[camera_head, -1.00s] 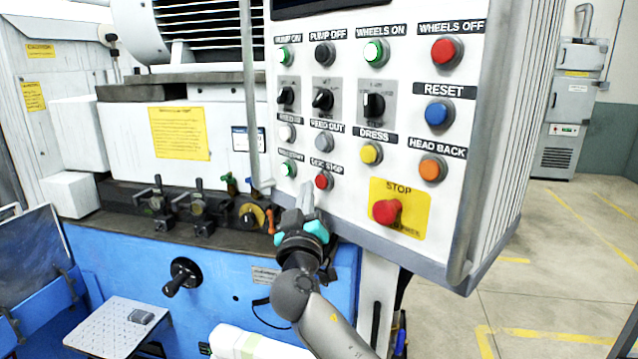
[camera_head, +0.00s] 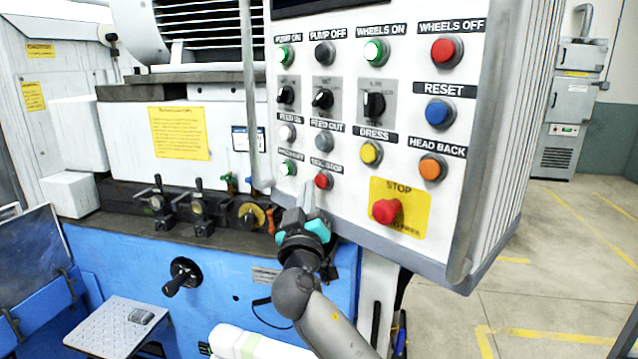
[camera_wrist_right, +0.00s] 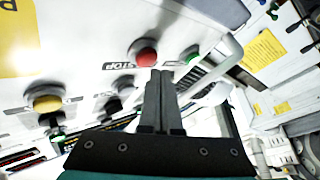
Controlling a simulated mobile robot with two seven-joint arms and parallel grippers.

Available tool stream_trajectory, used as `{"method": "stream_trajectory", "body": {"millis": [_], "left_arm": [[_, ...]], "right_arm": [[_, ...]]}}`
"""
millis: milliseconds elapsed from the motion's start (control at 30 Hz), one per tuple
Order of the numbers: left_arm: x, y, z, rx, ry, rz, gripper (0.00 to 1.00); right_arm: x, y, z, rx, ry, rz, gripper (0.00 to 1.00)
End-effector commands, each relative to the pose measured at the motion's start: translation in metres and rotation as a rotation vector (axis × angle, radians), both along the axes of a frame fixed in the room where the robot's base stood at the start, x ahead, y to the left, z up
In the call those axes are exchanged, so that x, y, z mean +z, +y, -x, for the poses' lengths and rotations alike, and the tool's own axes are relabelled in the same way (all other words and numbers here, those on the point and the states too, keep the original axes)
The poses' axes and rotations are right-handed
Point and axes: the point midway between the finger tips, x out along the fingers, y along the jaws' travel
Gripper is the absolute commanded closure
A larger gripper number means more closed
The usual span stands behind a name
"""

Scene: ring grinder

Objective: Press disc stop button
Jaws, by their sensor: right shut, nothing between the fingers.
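The disc stop button (camera_head: 323,180) is a small red button in the lowest button row of the white control panel (camera_head: 340,215). Its label above is partly legible. My right gripper (camera_head: 308,192) is shut and empty, just left of and below the button in the head view. In the right wrist view the shut fingertips (camera_wrist_right: 160,74) lie right by the red button (camera_wrist_right: 146,56), seemingly at its edge. I cannot tell whether they touch it. My left gripper is not in view.
A green button (camera_head: 288,168) sits left of the disc stop button. A large red stop button (camera_head: 386,210) on a yellow plate is to its right. A grey vertical bar (camera_head: 250,110) runs along the panel's left edge. Levers (camera_head: 198,205) stand on the blue machine behind.

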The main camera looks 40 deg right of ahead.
Motion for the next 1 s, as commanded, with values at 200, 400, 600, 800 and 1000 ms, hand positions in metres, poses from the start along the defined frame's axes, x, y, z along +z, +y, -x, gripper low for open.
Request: {"method": "stream_trajectory", "body": {"millis": [200, 400, 600, 800, 1000], "left_arm": [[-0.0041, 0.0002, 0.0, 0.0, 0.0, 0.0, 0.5], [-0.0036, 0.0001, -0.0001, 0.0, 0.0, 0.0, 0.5], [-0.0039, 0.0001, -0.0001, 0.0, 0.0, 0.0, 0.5], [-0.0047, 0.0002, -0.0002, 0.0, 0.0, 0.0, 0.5], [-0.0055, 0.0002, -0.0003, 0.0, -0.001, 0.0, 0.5]], "right_arm": [[-0.0004, -0.006, -0.0011, 0.001, -0.001, -0.002, 1.0], [0.0, -0.0059, -0.001, 0.001, 0.0, -0.001, 1.0], [-0.0001, -0.0067, -0.001, 0.0, -0.001, -0.001, 1.0], [-0.0002, -0.0091, -0.0014, 0.0, -0.001, -0.001, 1.0], [-0.0001, -0.0115, -0.0017, 0.0, 0.0, 0.0, 1.0]]}}
